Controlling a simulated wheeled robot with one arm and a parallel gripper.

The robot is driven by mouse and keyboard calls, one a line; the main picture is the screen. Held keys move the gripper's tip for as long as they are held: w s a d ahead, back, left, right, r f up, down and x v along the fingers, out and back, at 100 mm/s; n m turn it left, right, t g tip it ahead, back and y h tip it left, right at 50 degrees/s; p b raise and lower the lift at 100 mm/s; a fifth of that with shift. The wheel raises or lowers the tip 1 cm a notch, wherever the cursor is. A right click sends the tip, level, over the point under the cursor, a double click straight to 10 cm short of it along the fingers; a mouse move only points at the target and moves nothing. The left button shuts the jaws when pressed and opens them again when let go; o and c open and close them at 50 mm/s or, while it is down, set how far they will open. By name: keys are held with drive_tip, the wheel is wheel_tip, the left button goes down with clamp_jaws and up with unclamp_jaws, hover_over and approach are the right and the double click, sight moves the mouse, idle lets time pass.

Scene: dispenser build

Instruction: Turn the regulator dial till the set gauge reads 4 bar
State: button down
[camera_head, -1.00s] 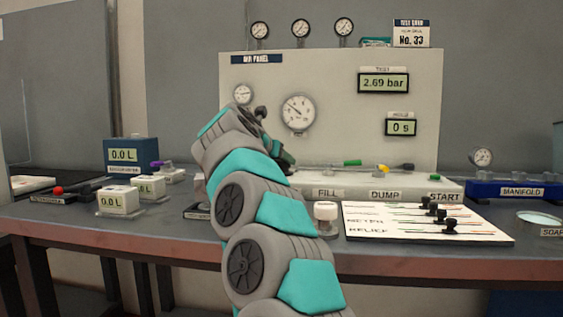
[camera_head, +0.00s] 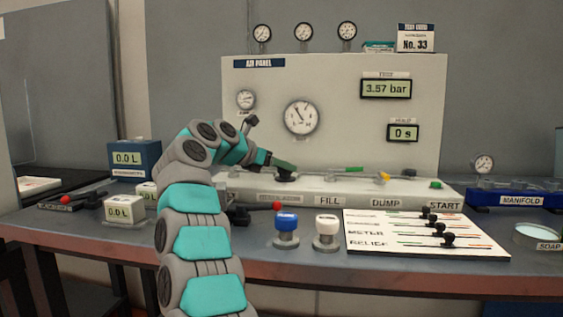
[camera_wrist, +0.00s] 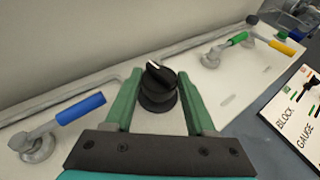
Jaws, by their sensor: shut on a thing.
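The regulator dial (camera_wrist: 158,86) is a black knob with a white pointer mark, standing between my gripper's two green fingers in the wrist view. In the head view the black dial (camera_head: 286,177) shows partly under the fingertips at the panel's foot. My gripper (camera_wrist: 159,88) is shut on the dial; it also shows in the head view (camera_head: 284,165). A large round gauge (camera_head: 301,117) on the panel has its needle pointing up and left. Which is the set gauge I cannot read. The test display (camera_head: 386,88) reads 3.57 bar.
A blue-handled valve (camera_wrist: 75,109) lies left of the dial. Green-handled (camera_wrist: 228,46) and yellow-handled (camera_wrist: 285,47) valves lie to its right. Blue (camera_head: 287,228) and white (camera_head: 327,230) capped posts stand in front, beside a white board (camera_head: 375,240) with black knobs.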

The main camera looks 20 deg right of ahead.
idle(0.4)
drive_tip(key=shift+c, duration=1.2)
unclamp_jaws()
drive_tip(key=shift+v, duration=3.85)
drive_tip(key=shift+w, duration=0.1)
